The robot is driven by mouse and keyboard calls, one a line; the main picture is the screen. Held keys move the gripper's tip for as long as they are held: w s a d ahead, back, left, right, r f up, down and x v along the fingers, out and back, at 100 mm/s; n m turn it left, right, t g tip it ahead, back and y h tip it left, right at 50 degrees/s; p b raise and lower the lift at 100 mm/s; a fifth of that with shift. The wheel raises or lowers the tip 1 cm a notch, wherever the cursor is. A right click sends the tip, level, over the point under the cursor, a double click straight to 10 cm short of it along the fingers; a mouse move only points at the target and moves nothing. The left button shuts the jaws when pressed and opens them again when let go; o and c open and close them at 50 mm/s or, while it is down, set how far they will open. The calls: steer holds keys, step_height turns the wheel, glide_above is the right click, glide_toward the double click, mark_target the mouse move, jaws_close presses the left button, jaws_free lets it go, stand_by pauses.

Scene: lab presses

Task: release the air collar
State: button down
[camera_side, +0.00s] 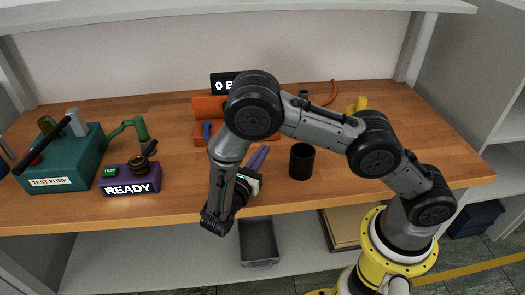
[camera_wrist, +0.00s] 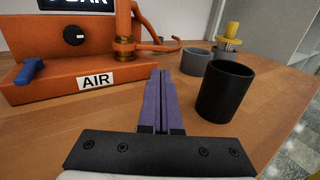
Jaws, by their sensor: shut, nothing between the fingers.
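The orange AIR station (camera_side: 208,107) stands at the back of the bench, partly hidden by my arm in the side view. In the wrist view its base (camera_wrist: 45,88) carries an AIR label and a blue lever (camera_wrist: 28,70). A copper-coloured fitting with a ringed collar (camera_wrist: 125,45) stands upright at its right, with an orange hose (camera_wrist: 163,46) beside it. The collar is hidden in the side view. My gripper (camera_wrist: 161,76) has purple fingers, shut together and empty. It is in front of the station, apart from the collar. It also shows in the side view (camera_side: 260,154).
A black cup (camera_wrist: 226,92) stands close to the right of my fingers. Behind it are a grey cup (camera_wrist: 195,61) and a yellow part (camera_wrist: 230,32). A teal test pump (camera_side: 65,160) and a purple READY box (camera_side: 130,180) are at left. A shelf (camera_side: 230,12) overhangs the back.

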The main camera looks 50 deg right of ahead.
steer(key=x, duration=1.1)
steer(key=shift+w+d, duration=0.1)
steer(key=shift+d, duration=0.05)
steer(key=shift+d+n+t+y, duration=0.3)
steer(key=shift+d+n+t, duration=0.25)
steer(key=shift+t, duration=0.35)
steer(key=shift+d, duration=0.45)
